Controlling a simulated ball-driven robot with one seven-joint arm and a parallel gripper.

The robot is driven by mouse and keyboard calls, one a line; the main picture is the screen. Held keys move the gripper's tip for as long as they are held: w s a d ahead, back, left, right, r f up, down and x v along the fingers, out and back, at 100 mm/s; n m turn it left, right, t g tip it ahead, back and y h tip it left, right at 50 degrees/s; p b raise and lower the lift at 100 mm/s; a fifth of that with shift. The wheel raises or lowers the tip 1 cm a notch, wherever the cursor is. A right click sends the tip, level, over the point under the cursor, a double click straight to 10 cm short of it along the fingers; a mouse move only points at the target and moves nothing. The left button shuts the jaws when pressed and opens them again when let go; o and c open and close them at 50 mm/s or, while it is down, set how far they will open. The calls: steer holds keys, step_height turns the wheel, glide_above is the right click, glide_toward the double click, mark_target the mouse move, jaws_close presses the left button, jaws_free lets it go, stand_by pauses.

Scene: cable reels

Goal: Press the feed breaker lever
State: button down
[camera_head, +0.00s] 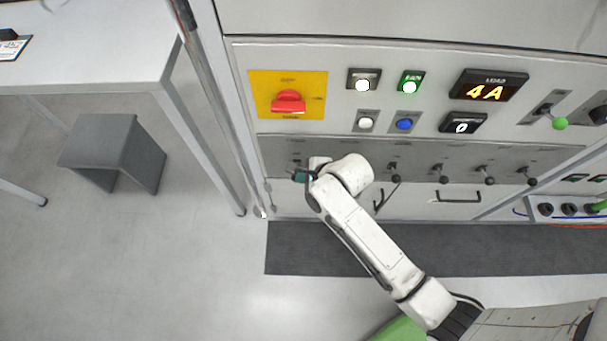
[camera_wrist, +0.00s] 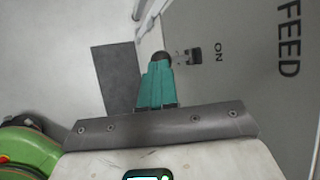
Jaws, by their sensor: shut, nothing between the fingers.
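The feed breaker lever (camera_wrist: 188,57) shows in the wrist view as a small dark lever on a grey panel, beside the ON mark and the large FEED lettering. Its dark round knob (camera_wrist: 161,59) is at the tips of my gripper (camera_wrist: 157,76). The gripper's teal fingers are shut with nothing between them. I cannot tell whether the tips touch the knob. In the head view my gripper (camera_head: 301,176) is at the left end of the lever row, and it hides most of the feed lever there.
Several similar black-knobbed levers (camera_head: 438,176) continue to the right along the grey strip. Above are a red rotary switch (camera_head: 288,101) on a yellow plate, buttons, and a load display (camera_head: 488,87) reading 4A. A grey stool (camera_head: 113,150) and white table stand left.

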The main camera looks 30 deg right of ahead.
steer(key=f+t+b, duration=0.1)
steer(key=t+h+b, duration=0.1)
steer(key=b, duration=0.1)
steer(key=s+f+n+t+b, duration=0.1)
steer(key=b, duration=0.1)
steer(key=shift+a+f+h, duration=0.3)
steer(key=shift+a+h, duration=0.1)
steer(key=shift+r+p, duration=0.6)
steer(key=shift+r, duration=0.2)
steer(key=shift+s, duration=0.1)
